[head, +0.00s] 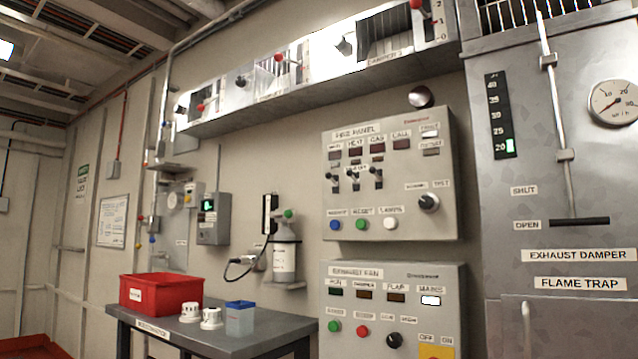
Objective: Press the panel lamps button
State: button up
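The upper grey panel (437,215), whose title looks like "FIRE PANEL", is on the wall right of centre. Along its bottom is a row of three round buttons: a blue button (335,224), a green button (362,224) labelled RESET, and a white button (390,223) whose small label appears to read LAMPS. Nothing covers the white button. I cannot tell from this view whether it is pressed in. Dark indicator windows, small toggle switches and a black rotary knob (428,202) sit above the buttons. My gripper is not in view.
Below is an exhaust fan panel (450,290) with its own green, red and black controls. A grey table (215,341) at lower left holds a red bin (160,293), white parts and a blue-topped box (240,318). An exhaust damper cabinet (560,300) stands right.

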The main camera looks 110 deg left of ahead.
aim_at(389, 222)
jog(key=u, duration=3.25)
